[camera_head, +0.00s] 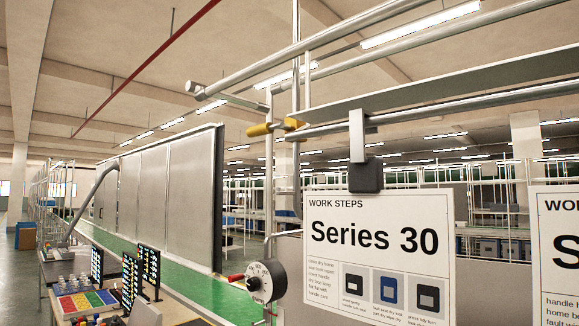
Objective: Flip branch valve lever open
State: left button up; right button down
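A valve with a yellow lever (260,129) is at the upper middle of the head view, on thin vertical piping. The lever sticks out to the left, roughly level and across the upright pipe (297,80). The brass-coloured valve body (293,124) is just right of it, partly hidden by the pipework. Neither of my grippers is in view, and nothing touches the lever.
A round dial (265,281) with a red-tipped handle (236,278) is below the valve. Hanging "Series 30" sign (378,250) and overhead rails (430,105) fill the right. A green conveyor (205,292), metal panel (170,195) and cluttered bench (160,308) are left.

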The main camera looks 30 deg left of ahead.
aim_at(267, 128)
jog(key=j+z, duration=0.1)
jog(key=j, duration=0.45)
jog(key=k+j+z, duration=0.1)
jog(key=j, duration=0.4)
jog(key=j+z, duration=0.15)
jog(key=j, duration=0.4)
jog(key=k+j+z, duration=0.1)
jog(key=j, duration=0.4)
jog(key=k+j+z, duration=0.1)
jog(key=j, duration=0.4)
jog(key=k, duration=0.05)
